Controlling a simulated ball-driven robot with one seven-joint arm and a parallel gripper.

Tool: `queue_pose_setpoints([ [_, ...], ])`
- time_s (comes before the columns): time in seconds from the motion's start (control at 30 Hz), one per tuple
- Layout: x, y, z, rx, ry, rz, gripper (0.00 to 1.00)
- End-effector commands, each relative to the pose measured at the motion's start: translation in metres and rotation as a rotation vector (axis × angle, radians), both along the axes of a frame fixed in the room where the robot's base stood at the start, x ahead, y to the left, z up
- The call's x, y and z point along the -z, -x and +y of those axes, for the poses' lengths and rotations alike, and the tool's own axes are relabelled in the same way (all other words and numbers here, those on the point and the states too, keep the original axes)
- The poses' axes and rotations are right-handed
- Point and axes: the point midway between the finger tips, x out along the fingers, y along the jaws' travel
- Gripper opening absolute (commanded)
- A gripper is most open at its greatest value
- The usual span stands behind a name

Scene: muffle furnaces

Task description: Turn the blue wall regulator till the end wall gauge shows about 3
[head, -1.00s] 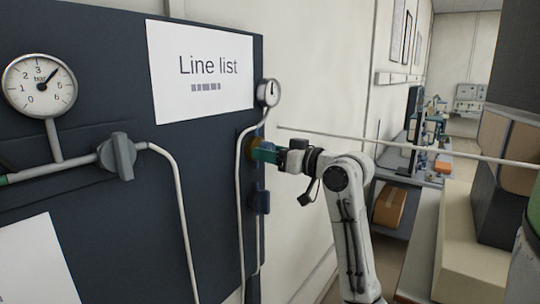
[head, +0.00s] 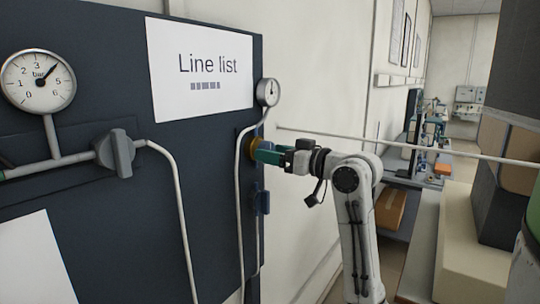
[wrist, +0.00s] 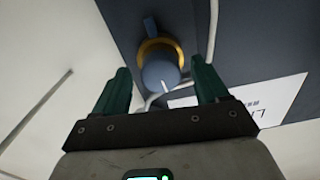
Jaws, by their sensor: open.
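The blue regulator knob (wrist: 160,70) has a yellow ring (wrist: 161,46) behind it and a white mark on its face. In the wrist view it lies between and just beyond the green fingertips of my gripper (wrist: 161,74), with a gap on either side. In the head view my gripper (head: 266,154) is open at the panel's right edge, in front of the yellow ring (head: 253,147); it hides the knob. A small round gauge (head: 268,92) sits just above, its needle pointing about straight up; its numbers are too small to read.
A large bar gauge (head: 38,81) on the dark panel (head: 200,150) points to about 4. A grey valve handle (head: 116,153) is below it. A thin rod (head: 420,151) crosses at right. Benches stand behind my arm.

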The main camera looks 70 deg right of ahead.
Motion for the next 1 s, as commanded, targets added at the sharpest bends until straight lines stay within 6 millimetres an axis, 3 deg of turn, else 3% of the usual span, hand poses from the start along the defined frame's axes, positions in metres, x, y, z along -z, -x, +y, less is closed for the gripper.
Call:
queue_pose_setpoints([
  [0.2,0.003,0.043,0.009,0.005,0.003,-0.002,0.74],
  [0.43,0.002,0.077,0.018,0.003,0.0,0.0,0.74],
  [0.6,0.001,0.087,0.021,0.001,0.001,0.001,0.74],
  [1.0,0.001,0.088,0.021,0.001,0.0,0.001,0.74],
])
